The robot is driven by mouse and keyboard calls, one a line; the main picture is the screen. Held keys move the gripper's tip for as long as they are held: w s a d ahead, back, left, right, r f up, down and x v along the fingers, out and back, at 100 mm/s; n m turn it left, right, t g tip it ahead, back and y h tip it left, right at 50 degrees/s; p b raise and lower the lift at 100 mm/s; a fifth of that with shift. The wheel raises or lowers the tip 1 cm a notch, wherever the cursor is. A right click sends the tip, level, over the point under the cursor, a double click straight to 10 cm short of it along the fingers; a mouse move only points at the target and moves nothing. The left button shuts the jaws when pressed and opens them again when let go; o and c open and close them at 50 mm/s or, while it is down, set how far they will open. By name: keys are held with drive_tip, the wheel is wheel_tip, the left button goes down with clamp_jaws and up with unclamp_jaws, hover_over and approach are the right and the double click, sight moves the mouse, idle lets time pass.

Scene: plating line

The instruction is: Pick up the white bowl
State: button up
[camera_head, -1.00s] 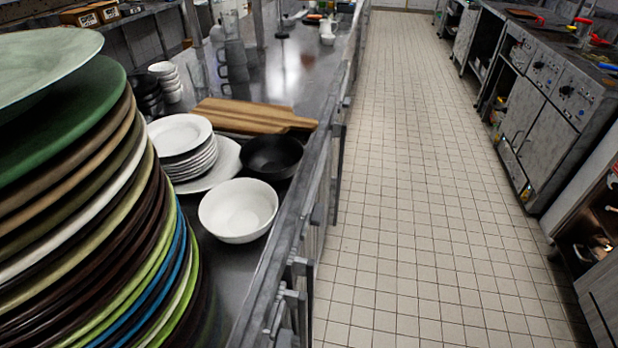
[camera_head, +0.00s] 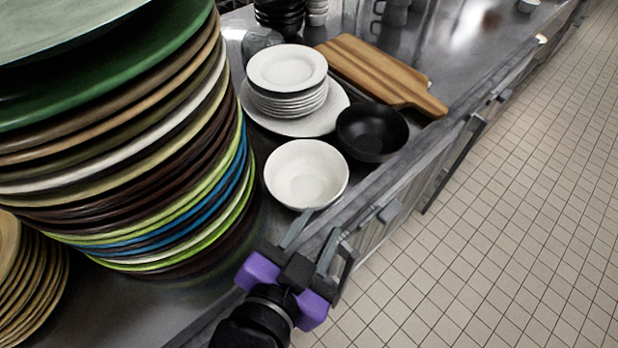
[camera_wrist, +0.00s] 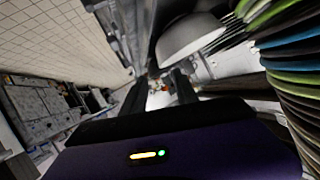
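The white bowl (camera_head: 306,174) stands upright and empty on the steel counter, near its front edge. My gripper (camera_head: 318,233) is in front of the bowl, toward the camera, over the counter's edge. Its two fingers are apart with nothing between them, and they point toward the bowl. In the wrist view the bowl (camera_wrist: 190,38) shows above and right of the fingers (camera_wrist: 158,88). I cannot tell whether a fingertip touches the bowl's near rim.
A tall stack of coloured plates (camera_head: 150,160) stands close left of the bowl. A black bowl (camera_head: 372,132) is just right. White plates (camera_head: 287,75) and a wooden board (camera_head: 375,75) lie behind. Rails and handles (camera_head: 390,212) line the counter's edge. The tiled floor (camera_head: 510,210) is clear.

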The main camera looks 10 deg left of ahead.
sight(334, 197)
drive_tip(key=shift+p+x, duration=1.5)
drive_tip(key=shift+x, duration=4.45)
drive_tip(key=shift+c, duration=0.3)
clamp_jaws()
